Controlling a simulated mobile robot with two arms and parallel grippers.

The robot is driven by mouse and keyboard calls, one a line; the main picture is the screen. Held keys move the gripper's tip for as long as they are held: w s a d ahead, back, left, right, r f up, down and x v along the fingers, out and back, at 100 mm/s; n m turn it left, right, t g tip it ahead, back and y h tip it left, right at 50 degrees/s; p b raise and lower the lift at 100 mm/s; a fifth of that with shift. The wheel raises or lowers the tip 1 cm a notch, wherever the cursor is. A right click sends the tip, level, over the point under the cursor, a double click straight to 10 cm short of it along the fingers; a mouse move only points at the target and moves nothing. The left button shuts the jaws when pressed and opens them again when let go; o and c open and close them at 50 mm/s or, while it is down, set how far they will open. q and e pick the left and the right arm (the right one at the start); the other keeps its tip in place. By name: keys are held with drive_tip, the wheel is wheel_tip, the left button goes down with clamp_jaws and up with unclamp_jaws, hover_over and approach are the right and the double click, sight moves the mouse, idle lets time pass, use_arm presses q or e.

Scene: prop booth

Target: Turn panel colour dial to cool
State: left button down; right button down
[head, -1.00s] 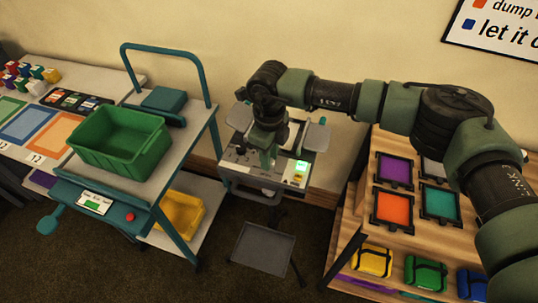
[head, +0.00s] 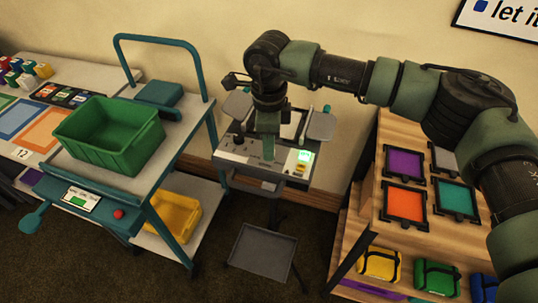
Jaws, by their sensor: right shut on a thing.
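The control panel (head: 232,157) is a pale grey box on a stand in the middle of the head view. My right gripper (head: 268,152) points down onto the panel's top from above. It is shut on what appears to be the colour dial, which the fingers hide, so I cannot read its setting. A small black knob (head: 238,138) stands to the left of the gripper on the panel. My left gripper is not in view.
A teal trolley (head: 185,150) with a green crate (head: 112,140) stands left of the panel, with a yellow bin (head: 173,215) below. A wooden rack (head: 370,205) with coloured frames and pouches stands right. A grey tray (head: 262,252) sits low in front.

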drive_tip(key=n+b, duration=0.3)
drive_tip(key=shift+f+n, duration=0.15)
drive_tip(key=shift+n, duration=0.15)
drive_tip(key=shift+r+n+b, duration=0.2)
drive_tip(key=shift+n+b, duration=1)
drive_tip(key=shift+n, duration=0.2)
drive_tip(key=c, duration=1.2)
unclamp_jaws()
drive_tip(key=shift+o, duration=0.2)
drive_tip(key=shift+r, duration=0.1)
wheel_tip(320, 180, up, 8)
drive_tip(key=shift+f+b, duration=0.15)
drive_tip(key=shift+b, duration=0.5)
